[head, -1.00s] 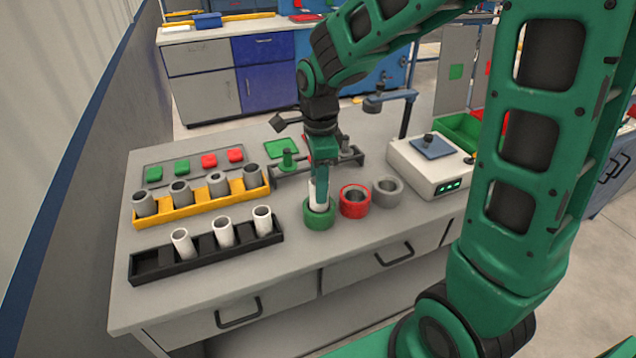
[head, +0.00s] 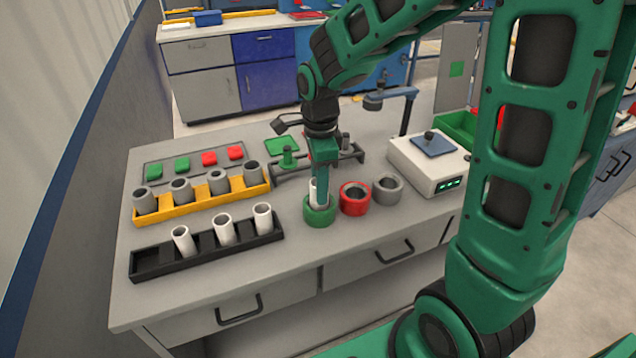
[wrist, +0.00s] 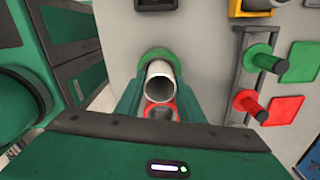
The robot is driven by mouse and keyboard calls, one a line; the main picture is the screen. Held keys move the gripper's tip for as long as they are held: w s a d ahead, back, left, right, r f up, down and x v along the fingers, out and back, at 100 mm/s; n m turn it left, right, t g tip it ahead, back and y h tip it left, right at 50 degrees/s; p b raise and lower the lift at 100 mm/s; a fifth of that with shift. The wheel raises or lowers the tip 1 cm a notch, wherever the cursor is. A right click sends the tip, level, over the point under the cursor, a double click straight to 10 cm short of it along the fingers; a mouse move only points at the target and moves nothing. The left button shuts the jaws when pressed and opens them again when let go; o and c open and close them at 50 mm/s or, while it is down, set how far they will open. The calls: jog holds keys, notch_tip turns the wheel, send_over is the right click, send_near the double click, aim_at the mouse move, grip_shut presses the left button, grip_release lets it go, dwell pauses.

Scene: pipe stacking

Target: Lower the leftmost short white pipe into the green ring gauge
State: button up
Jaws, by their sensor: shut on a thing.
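A short white pipe (head: 314,191) stands with its lower end in the green ring gauge (head: 320,214) on the bench. My gripper (head: 321,180) is shut on this pipe from above. In the wrist view the white pipe (wrist: 160,80) is between my two fingers, with the green ring (wrist: 157,57) around or just behind it. How deep the pipe sits in the ring is hidden. Three more white pipes (head: 224,230) stand in the black rack (head: 160,264), whose left end is empty.
The red ring (head: 354,199) is close to the right of the green ring, with a grey ring (head: 387,188) beyond. A yellow rack (head: 190,210) holds several grey pipes. A grey stand with a green peg (head: 288,160) is behind. A white device (head: 430,165) stands right.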

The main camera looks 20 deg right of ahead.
jog(key=o, duration=1.1)
